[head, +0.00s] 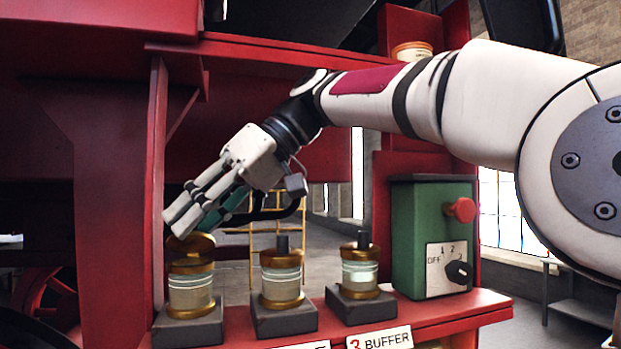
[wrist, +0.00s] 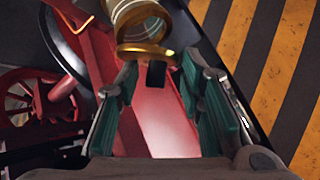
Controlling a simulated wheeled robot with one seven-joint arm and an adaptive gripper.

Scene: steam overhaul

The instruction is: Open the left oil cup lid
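Three oil cups of brass and glass stand on dark blocks. The left oil cup (head: 190,292) is below my gripper (head: 180,228). Its brass lid (head: 191,246) sits higher than the other cups' tops and looks tilted up, though its exact angle is unclear. In the wrist view the left cup (wrist: 142,17) is at the top, with the lid's brass rim (wrist: 145,52) below it. A dark knob (wrist: 155,74) shows between my fingertips (wrist: 158,82), with gaps on both sides. My gripper is open, its green-padded fingers apart. The knob is hidden in the head view.
The middle cup (head: 282,278) and right cup (head: 360,271) have upright dark knobs. A green control box (head: 415,240) with a red button stands right of them. A red post (head: 108,220) rises left of the left cup. The red shelf edge (head: 445,321) runs in front.

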